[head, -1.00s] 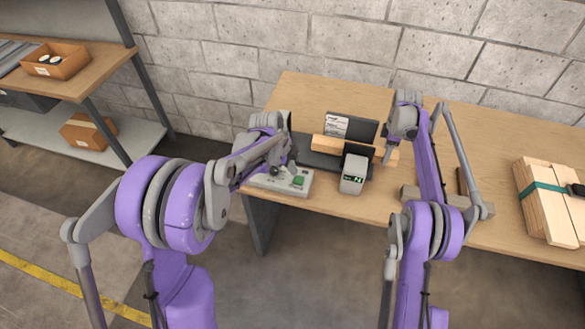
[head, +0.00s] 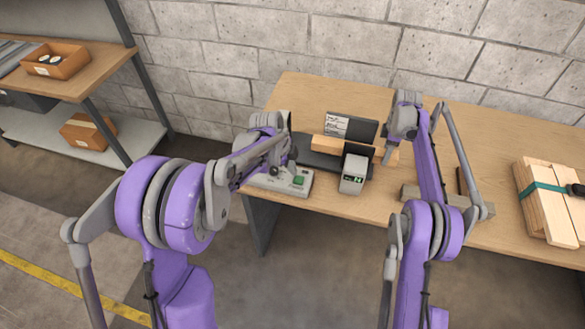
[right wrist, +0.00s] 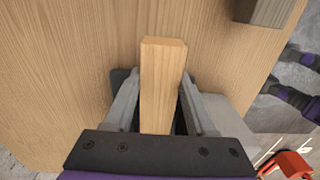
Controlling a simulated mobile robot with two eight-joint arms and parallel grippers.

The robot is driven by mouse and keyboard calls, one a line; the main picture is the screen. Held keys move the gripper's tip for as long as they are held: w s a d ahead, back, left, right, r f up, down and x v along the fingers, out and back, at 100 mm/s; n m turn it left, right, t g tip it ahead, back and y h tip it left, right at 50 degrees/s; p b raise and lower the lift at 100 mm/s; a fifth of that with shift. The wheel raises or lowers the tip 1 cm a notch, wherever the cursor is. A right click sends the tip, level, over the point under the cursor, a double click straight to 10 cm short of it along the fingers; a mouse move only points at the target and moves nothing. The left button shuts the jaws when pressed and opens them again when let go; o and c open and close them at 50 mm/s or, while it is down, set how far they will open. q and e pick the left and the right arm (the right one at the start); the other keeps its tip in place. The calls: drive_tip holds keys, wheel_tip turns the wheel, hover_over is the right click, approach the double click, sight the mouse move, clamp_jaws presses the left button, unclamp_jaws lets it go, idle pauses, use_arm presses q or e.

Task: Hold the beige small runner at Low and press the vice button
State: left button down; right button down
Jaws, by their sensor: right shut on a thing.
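The beige small runner (head: 330,144) is a light wooden bar lying across the dark vice (head: 318,160) on the table. My right gripper (head: 387,154) is shut on its right end. In the right wrist view the runner (right wrist: 163,85) stands between the two fingers of the right gripper (right wrist: 160,112). A grey control box (head: 300,190) with a green button (head: 299,181) sits at the table's front left edge. My left gripper (head: 288,165) is just above the back of this box, beside the button. Its fingers are too small to tell open from shut.
A grey unit with a small lit display (head: 353,178) stands in front of the vice. A dark board with a white label (head: 337,126) stands behind the runner. Grey blocks (head: 410,193) lie near the right arm. Strapped boards (head: 545,205) lie at the far right.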

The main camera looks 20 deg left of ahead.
drive_tip(key=shift+f, duration=0.1)
idle(0.3)
drive_tip(key=shift+w, duration=0.8)
use_arm(q)
drive_tip(key=shift+f, duration=0.15)
idle(1.1)
